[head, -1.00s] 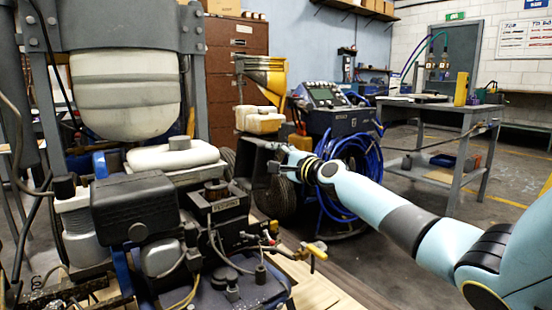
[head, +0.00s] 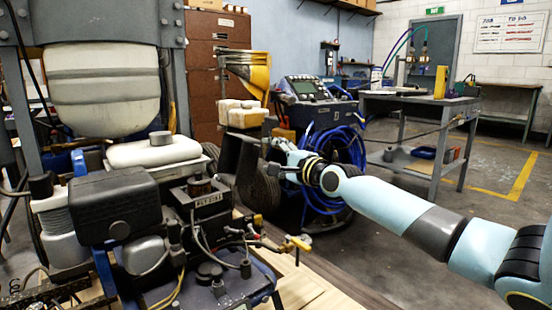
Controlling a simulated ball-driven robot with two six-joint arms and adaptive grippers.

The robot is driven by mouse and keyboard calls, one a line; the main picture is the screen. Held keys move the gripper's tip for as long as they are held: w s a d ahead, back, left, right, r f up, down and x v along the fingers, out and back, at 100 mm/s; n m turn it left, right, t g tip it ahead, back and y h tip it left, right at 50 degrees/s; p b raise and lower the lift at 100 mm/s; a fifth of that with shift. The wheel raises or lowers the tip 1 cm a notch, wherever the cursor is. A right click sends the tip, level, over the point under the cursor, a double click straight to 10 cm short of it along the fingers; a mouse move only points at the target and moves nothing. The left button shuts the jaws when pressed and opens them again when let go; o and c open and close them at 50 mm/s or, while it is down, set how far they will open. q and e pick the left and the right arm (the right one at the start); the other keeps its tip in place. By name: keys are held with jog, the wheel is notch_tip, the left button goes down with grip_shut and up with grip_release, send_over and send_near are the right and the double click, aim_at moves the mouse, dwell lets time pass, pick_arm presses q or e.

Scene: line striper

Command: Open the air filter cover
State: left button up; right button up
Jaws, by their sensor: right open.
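A black box-shaped cover with a round knob on its front, which looks like the air filter cover (head: 108,203), sits on the engine at the lower left of the head view. It appears closed. My right arm reaches in from the right. Its gripper (head: 273,158) is small and dark at this distance. It is open, hangs in the air to the right of the engine and is well apart from the cover. Nothing shows between its fingers. My left gripper is not in view.
A white tank (head: 153,150) sits behind the cover, below a large hanging tank (head: 102,90). A blue hose reel (head: 335,165) and grey workbench (head: 418,108) stand behind my right arm. Open floor lies at right.

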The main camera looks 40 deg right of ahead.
jog(key=shift+s, duration=0.8)
